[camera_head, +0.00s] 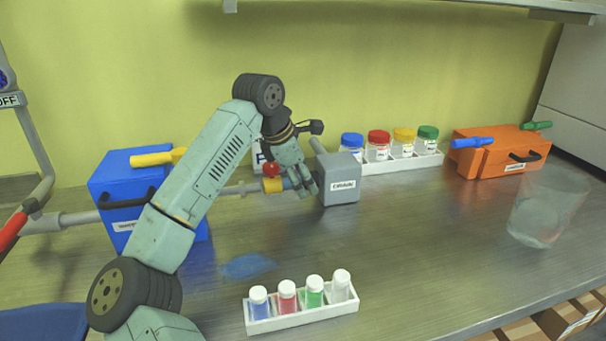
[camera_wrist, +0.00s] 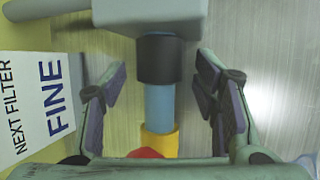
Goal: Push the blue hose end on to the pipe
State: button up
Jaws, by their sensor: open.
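A grey box (camera_head: 340,182) with a label stands on the bench in the middle. In the wrist view, a short blue tube (camera_wrist: 159,103) with a black cuff (camera_wrist: 160,60) lies in line between the grey box (camera_wrist: 150,14) and a yellow collar (camera_wrist: 160,141). The collar also shows in the head view (camera_head: 272,185), on the grey pipe (camera_head: 240,189) from the blue box. I cannot tell how far the tube sits on either side. My gripper (camera_head: 303,182) is open, with its fingers (camera_wrist: 160,98) on both sides of the tube, apart from it.
A red knob (camera_head: 271,169) is by the yellow collar. The blue box (camera_head: 120,185) stands left, the orange box (camera_head: 490,155) right. Jar racks stand behind (camera_head: 400,162) and in front (camera_head: 300,318). A clear beaker (camera_head: 548,208) is at right. A "FINE" sign (camera_wrist: 40,100) stands beside my gripper.

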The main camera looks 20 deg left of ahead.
jog(key=shift+w+d+f, duration=0.1)
jog(key=shift+w+f, duration=0.05)
jog(key=shift+f, duration=0.15)
jog(key=shift+c, duration=0.2)
grip_shut()
dwell(0.4)
